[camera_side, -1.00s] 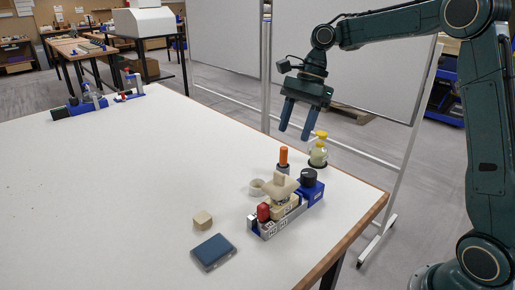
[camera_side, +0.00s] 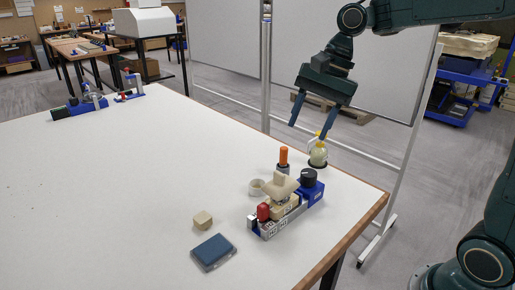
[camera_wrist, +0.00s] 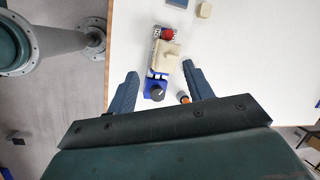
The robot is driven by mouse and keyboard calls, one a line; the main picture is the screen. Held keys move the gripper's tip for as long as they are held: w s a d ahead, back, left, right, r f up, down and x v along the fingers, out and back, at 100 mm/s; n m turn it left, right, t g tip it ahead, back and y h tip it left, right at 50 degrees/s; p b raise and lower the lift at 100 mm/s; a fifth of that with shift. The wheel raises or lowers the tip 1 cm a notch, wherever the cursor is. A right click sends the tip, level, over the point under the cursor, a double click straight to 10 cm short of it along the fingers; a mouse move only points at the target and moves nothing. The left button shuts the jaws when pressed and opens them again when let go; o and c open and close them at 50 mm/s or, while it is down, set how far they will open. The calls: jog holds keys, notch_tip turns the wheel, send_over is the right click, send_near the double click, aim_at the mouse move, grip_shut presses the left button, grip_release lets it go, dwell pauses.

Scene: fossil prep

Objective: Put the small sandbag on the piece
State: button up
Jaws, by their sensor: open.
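A beige, soft-edged thing with an upright tab, which looks like the small sandbag (camera_side: 281,186), rests on top of a pale block, apparently the piece (camera_side: 285,209). The block sits in a grey and blue holder (camera_side: 268,230) with a red knob and a black knob. The sandbag also shows in the wrist view (camera_wrist: 166,54), where it covers most of the block. My gripper (camera_side: 308,131) is open and empty, well above and behind the holder, with its fingers pointing down. In the wrist view the fingers (camera_wrist: 160,70) spread on either side of the holder's black-knob end, apart from it.
A small beige block (camera_side: 203,220) and a blue pad (camera_side: 213,251) lie in front. The table's left side (camera_side: 100,190) is mostly clear.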

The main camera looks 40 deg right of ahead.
jog(key=s+d+f+n+t+h, duration=0.1)
jog(key=s+n+t, duration=0.1)
jog(key=s+n, duration=0.4)
jog(key=s+d+f+n+t+h, duration=0.1)
jog(key=s+n, duration=0.5)
jog(key=s, duration=0.7)
jog(key=shift+d+f+n+t+h, duration=0.2)
jog(key=shift+f+n+t+h, duration=0.25)
jog(key=shift+h, duration=0.25)
